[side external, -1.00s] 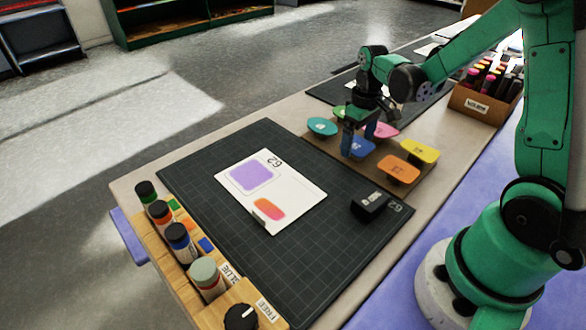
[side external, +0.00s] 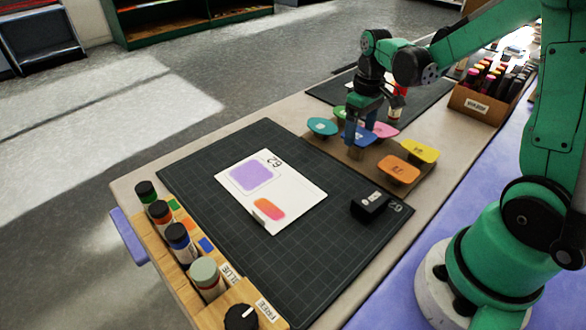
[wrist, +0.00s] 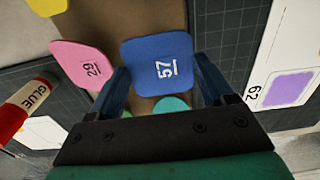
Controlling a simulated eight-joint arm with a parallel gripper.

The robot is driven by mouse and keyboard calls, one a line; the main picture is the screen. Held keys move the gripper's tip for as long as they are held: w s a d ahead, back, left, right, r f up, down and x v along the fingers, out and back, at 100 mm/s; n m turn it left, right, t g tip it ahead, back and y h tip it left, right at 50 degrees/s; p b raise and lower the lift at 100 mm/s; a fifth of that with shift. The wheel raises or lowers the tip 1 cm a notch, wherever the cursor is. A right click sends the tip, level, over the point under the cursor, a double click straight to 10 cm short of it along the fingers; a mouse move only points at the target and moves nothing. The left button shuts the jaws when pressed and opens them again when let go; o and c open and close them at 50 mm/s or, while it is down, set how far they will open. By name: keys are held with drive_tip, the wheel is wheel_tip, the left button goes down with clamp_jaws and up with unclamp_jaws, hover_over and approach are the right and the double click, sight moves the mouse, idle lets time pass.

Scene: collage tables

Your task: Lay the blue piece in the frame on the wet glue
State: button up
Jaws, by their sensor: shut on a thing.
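The white card (side external: 302,190), marked 62, lies on the dark cutting mat. On the card is an outlined frame filled with purple (side external: 252,174), the look of the wet glue; part of it shows at the right of the wrist view (wrist: 288,88). A pink-orange shape (side external: 269,209) is also on the card.
Teal (side external: 322,126), pink (side external: 384,130), orange (side external: 398,170) and yellow (side external: 420,152) pieces surround the blue one. A black block (side external: 370,205) sits on the mat (side external: 290,270). Several bottles (side external: 179,243) line the wooden rack at front left. A red-white glue stick (wrist: 22,105) stands behind.

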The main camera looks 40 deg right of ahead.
sight(253, 175)
drive_tip(key=shift+r, duration=1.25)
drive_tip(key=w+a+n, duration=0.4)
drive_tip(key=a+n, duration=0.1)
drive_tip(key=w+a+n, duration=0.2)
drive_tip(key=a+n, duration=0.1)
drive_tip(key=shift+w, duration=0.3)
drive_tip(key=w+a+n, duration=0.1)
drive_tip(key=a+n, duration=0.2)
drive_tip(key=w+a+n, duration=0.1)
drive_tip(key=a+n, duration=0.2)
drive_tip(key=a, duration=0.1)
drive_tip(key=w+a+n, duration=0.2)
drive_tip(key=a+n, duration=0.1)
drive_tip(key=a, duration=0.1)
drive_tip(key=shift+a+f, duration=0.15)
drive_tip(key=shift+f, duration=0.15)
drive_tip(key=shift+a+f+n, duration=0.15)
drive_tip(key=shift+f+n, duration=0.05)
drive_tip(key=shift+n, duration=0.2)
drive_tip(key=shift+f, duration=2.15)
drive_tip(key=shift+f, duration=0.7)
drive_tip(key=shift+f, duration=0.15)
